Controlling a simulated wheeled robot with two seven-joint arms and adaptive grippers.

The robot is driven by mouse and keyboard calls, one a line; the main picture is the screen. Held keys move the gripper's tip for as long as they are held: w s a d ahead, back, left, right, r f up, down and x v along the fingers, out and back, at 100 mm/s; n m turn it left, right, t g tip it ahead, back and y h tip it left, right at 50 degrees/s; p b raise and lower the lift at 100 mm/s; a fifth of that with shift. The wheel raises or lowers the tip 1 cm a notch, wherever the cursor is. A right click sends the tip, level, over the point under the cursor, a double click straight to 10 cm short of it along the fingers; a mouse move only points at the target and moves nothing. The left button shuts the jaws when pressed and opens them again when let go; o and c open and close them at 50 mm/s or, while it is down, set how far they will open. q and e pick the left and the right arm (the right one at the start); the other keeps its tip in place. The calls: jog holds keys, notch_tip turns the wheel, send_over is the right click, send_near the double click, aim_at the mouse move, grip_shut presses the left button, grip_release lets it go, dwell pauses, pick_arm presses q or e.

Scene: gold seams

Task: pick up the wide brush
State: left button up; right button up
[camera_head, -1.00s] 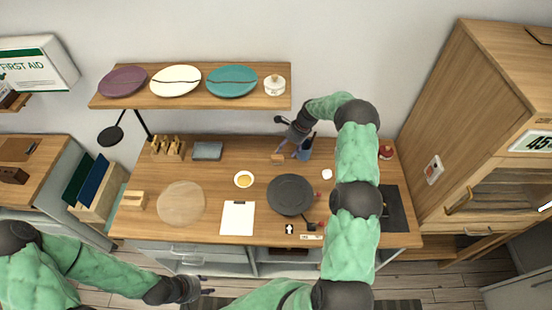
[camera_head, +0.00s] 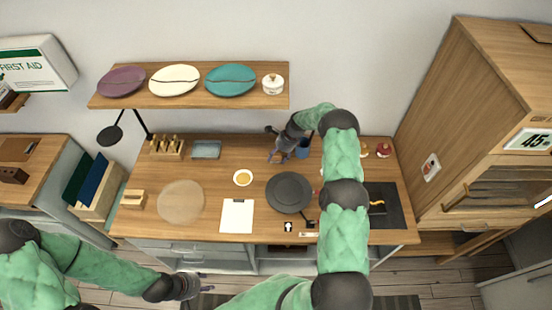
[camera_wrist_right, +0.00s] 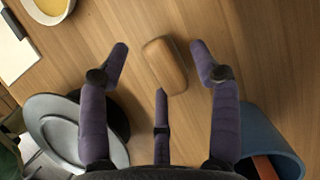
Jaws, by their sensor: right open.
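A small rounded wooden block (camera_wrist_right: 165,65), which may be the wide brush's body, lies on the wooden worktop in the right wrist view. No bristles show on it. My right gripper (camera_wrist_right: 163,62) is open around it, with one purple finger on either side and a third finger just below it. They look apart from the block. In the head view my right gripper (camera_head: 279,156) is low over the back of the worktop and hides the block. My left gripper (camera_head: 205,283) is in front of the worktop, away from these things; its finger opening is unclear.
A blue cup (camera_wrist_right: 268,138) stands close by the right gripper, with something brown inside. A dark round plate (camera_head: 289,193) and a bowl with yellow contents (camera_head: 243,177) are in front. A shelf (camera_head: 200,101) with plates hangs behind.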

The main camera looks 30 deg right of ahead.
aim_at(277, 156)
jog(key=c, duration=1.2)
jog(key=shift+r, duration=0.15)
jog(key=shift+s+a+r, duration=0.1)
jog(key=shift+s+r, duration=0.05)
jog(key=shift+r, duration=0.2)
notch_tip(277, 156, up, 10)
jog(key=b, duration=0.1)
jog(key=s+a, duration=0.5)
jog(key=s, duration=0.3)
jog(key=s+a+b, duration=0.1)
jog(key=s+a, duration=0.4)
jog(key=s, duration=0.3)
jog(key=shift+s+a+r+b, duration=0.15)
jog(key=shift+s+r+b, duration=0.1)
jog(key=shift+s+b, duration=0.1)
